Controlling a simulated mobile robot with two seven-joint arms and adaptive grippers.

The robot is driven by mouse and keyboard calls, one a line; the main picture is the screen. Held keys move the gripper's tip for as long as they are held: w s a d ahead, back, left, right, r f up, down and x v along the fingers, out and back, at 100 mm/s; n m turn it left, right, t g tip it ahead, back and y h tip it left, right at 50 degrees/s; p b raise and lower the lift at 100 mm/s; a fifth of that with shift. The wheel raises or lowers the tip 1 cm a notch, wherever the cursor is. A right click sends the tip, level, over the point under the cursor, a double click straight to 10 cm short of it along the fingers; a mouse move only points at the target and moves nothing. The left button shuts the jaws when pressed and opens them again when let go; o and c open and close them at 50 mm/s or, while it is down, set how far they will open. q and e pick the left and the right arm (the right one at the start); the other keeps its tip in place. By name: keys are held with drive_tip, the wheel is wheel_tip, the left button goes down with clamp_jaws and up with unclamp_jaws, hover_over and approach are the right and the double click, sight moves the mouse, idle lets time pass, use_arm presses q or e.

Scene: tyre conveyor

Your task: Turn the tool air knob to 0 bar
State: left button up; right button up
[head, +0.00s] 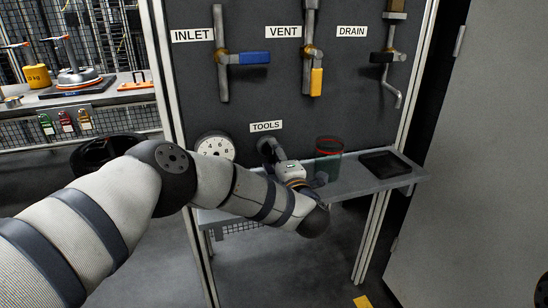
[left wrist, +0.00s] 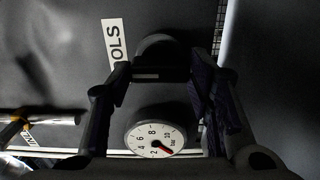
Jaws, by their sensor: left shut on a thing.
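The dark tool air knob (head: 265,143) sits on the black panel just under the TOOLS label (head: 266,126). In the left wrist view the rounded knob (left wrist: 160,48) is between my two fingers. My left gripper (head: 273,151) is shut on it, and the arm's wrist partly hides it in the head view. The white pressure gauge (head: 214,147) is left of the knob. In the left wrist view the gauge (left wrist: 155,139) has a red needle pointing lower right, past the 2 toward the low end; the 0 mark is not readable.
Above are the INLET valve with blue handle (head: 249,58), the VENT valve with yellow handle (head: 316,82) and the DRAIN valve (head: 386,57). Below, a narrow shelf (head: 350,184) holds a green-red cup (head: 329,160) and a black tray (head: 385,163).

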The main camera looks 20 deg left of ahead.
idle(0.6)
use_arm(q)
drive_tip(key=o, duration=1.1)
drive_tip(key=shift+o, duration=0.2)
drive_tip(key=v, duration=1.2)
